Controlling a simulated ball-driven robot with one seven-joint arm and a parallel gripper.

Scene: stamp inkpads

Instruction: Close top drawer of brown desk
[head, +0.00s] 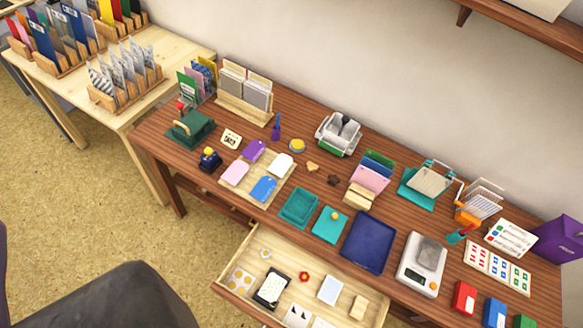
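The brown desk (165,133) runs along the white wall from the middle left to the lower right of the head view. Its drawer (300,262), with a light wood interior, is pulled out below the front edge near the bottom middle. Inside lie a dark-framed pad (271,288), a white card (330,290), a small red ring (304,276), a wooden block (359,307) and other small pieces. The drawer's lower part is cut off by the picture's bottom edge. My gripper is not visible.
Inkpads, cards, racks and a white scale (421,265) crowd the desk top. A blue tray (368,242) sits near the front edge above the drawer. A dark rounded object (120,300) stands at lower left. Floor (160,235) shows left of the drawer.

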